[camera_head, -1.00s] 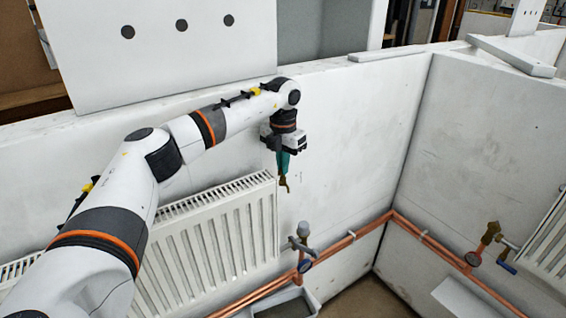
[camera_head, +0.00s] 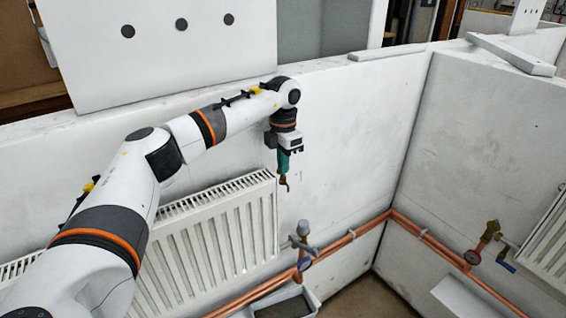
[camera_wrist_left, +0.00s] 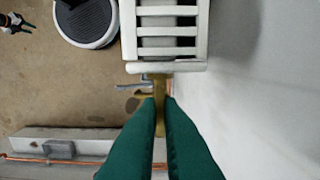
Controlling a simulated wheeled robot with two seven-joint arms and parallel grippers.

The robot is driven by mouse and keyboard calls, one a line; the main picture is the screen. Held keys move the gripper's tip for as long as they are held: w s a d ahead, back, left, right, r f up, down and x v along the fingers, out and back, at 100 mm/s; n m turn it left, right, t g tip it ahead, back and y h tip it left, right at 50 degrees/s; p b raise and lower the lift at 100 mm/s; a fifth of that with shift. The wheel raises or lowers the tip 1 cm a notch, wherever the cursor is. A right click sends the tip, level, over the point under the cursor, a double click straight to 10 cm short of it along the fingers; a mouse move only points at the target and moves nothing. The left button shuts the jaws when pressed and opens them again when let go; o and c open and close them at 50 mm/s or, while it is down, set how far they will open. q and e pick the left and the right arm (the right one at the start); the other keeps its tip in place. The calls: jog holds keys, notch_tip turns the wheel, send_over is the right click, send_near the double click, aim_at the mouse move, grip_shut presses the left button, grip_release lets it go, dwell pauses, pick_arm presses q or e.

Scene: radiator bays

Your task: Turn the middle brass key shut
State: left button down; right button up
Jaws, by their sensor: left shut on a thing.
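The brass key (camera_wrist_left: 160,98) is between the green fingers of my left gripper (camera_wrist_left: 160,112) in the left wrist view, at the end of the white radiator (camera_wrist_left: 166,67). In the head view my left gripper (camera_head: 284,171) points down beside the top right corner of the radiator (camera_head: 225,235), and a small brass piece (camera_head: 287,185) shows below its fingertips. The gripper is shut on the key. The key's angle is hard to read, and its joint with the radiator is partly hidden.
Copper pipes (camera_head: 350,236) run low along the walls. A grey valve (camera_head: 302,229) is at the radiator's lower right, with a grey tray (camera_head: 312,295) below. Another radiator (camera_head: 553,240) with a brass valve (camera_head: 490,229) is at the right. The wall between is clear.

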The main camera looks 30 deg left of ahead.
pick_arm(q)
jog(key=c, duration=1.6)
grip_release()
jog(key=shift+w+r, duration=0.1)
jog(key=shift+r, duration=0.4)
notch_tip(320, 180, up, 11)
jog(key=b, duration=0.2)
jog(key=shift+b, duration=0.3)
jog(key=shift+d, duration=0.1)
